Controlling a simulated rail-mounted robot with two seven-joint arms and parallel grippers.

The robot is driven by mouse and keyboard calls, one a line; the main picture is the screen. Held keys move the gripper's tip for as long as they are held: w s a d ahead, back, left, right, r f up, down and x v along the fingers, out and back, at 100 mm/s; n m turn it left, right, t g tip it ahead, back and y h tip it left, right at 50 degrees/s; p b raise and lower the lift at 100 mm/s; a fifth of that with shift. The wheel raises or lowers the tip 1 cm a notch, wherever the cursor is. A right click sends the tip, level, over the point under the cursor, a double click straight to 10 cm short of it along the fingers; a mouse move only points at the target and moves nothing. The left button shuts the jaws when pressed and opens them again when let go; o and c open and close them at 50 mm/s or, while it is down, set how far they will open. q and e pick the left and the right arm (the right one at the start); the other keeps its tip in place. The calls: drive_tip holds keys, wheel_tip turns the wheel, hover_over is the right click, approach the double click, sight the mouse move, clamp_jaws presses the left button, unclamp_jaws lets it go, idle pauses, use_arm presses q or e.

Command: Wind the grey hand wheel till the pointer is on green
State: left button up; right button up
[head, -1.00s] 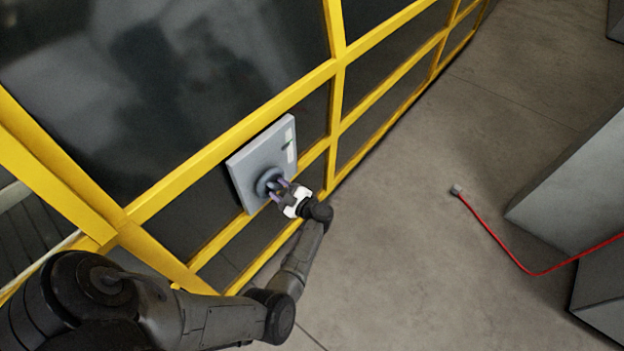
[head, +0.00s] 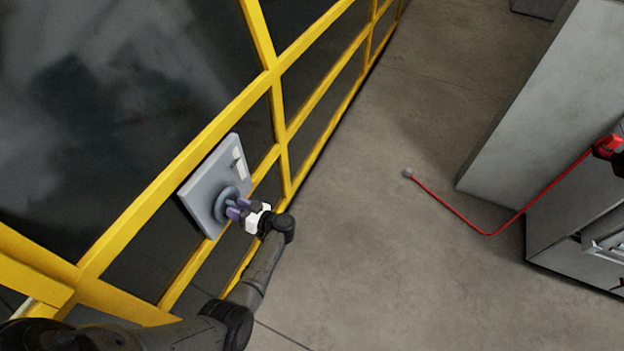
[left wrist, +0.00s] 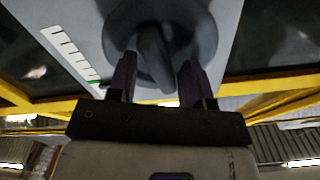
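The grey hand wheel (head: 221,194) is on a light grey panel (head: 198,188) fixed to the yellow frame. In the left wrist view, a raised grey bar (left wrist: 152,62) crosses the wheel's middle. My left gripper (head: 235,208) is at the wheel, its two purple fingers apart on either side of the bar, with gaps showing. The panel carries a white scale (left wrist: 72,54) with a green mark (left wrist: 95,82) at its near end. I cannot make out the pointer's place on the scale. My right gripper is not in view.
Yellow bars (head: 283,160) with dark panes run along the left. Grey cabinets (head: 540,100) stand on the right. A red cable (head: 455,215) lies across the floor, leading to a red part (head: 609,146) at the right edge.

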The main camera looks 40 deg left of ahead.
use_arm(q)
drive_tip(key=m+b, duration=0.1)
drive_tip(key=d+m+b, duration=0.1)
drive_tip(key=b, duration=0.1)
drive_tip(key=d+m+b, duration=0.1)
drive_tip(key=m+b, duration=0.1)
drive_tip(key=shift+w+r, duration=0.1)
drive_tip(key=shift+w, duration=0.15)
drive_tip(key=v, duration=1.1)
drive_tip(key=w+r+m+t+y+p, duration=0.1)
drive_tip(key=w+r+m+t+p, duration=0.3)
drive_tip(key=r+t+p, duration=0.7)
drive_tip(key=w+d+r+m+t+h+p, duration=0.2)
drive_tip(key=d+r+m+t+h+p, duration=0.3)
drive_tip(key=d+r+m+t+h, duration=0.3)
drive_tip(key=shift+d+r+m+t+h, duration=0.4)
drive_tip(key=shift+d+r+t+h, duration=0.55)
drive_tip(key=shift+r+t+h, duration=1.55)
drive_tip(key=shift+f, duration=0.1)
